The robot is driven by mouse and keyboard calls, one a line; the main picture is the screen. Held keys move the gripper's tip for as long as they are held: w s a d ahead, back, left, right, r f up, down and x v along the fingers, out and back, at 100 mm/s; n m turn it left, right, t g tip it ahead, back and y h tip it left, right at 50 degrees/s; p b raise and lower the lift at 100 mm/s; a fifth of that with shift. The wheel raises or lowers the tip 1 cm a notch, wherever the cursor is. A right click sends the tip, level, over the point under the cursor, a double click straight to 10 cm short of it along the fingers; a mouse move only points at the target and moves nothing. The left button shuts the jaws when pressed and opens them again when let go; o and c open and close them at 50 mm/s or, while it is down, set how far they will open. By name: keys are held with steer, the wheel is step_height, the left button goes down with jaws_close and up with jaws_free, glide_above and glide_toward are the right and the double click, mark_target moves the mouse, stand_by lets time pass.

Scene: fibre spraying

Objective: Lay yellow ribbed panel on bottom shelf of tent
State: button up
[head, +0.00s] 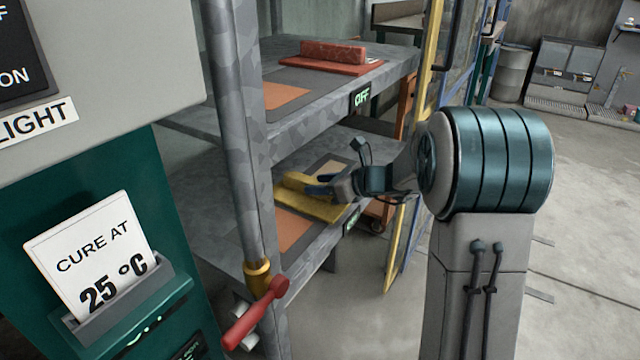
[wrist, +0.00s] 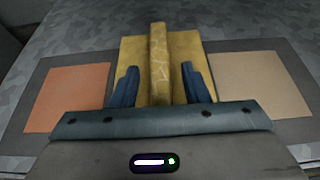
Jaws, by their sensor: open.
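The yellow ribbed panel (head: 320,207) lies on the bottom shelf (head: 190,205) of the tent, on a dark mat between an orange square and a tan square. Its raised rib (wrist: 159,60) runs away from me down the middle in the wrist view. My gripper (wrist: 158,84) is open, with one blue finger on each side of the rib and gaps between fingers and rib. In the head view my gripper (head: 318,187) reaches in from the right, low over the panel. The panel's near edge is hidden behind the gripper body in the wrist view.
The upper shelf (head: 310,115) above holds a red ribbed panel (head: 333,52). A grey post (head: 240,130) with a red-handled valve (head: 255,315) stands at the left front. A yellow-edged door frame (head: 425,110) stands beside my arm. Floor on the right is clear.

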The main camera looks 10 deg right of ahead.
steer(key=p+v, duration=0.3)
steer(key=v, duration=0.8)
steer(key=s+a+f+n+g+h, duration=0.1)
steer(key=s+a+n+g+h, duration=0.15)
steer(key=s+n, duration=0.4)
steer(key=s+a+f+n+g+h, duration=0.1)
steer(key=s+a+n+g, duration=0.35)
steer(key=s, duration=0.35)
steer(key=s+d+f+n+h, duration=0.1)
steer(key=s+d+n+h, duration=0.2)
steer(key=s+n, duration=0.3)
steer(key=s+d+f+n+h, duration=0.2)
steer(key=s+n+h, duration=0.2)
steer(key=s+n, duration=0.2)
steer(key=n, duration=0.2)
steer(key=shift+d+n, duration=0.4)
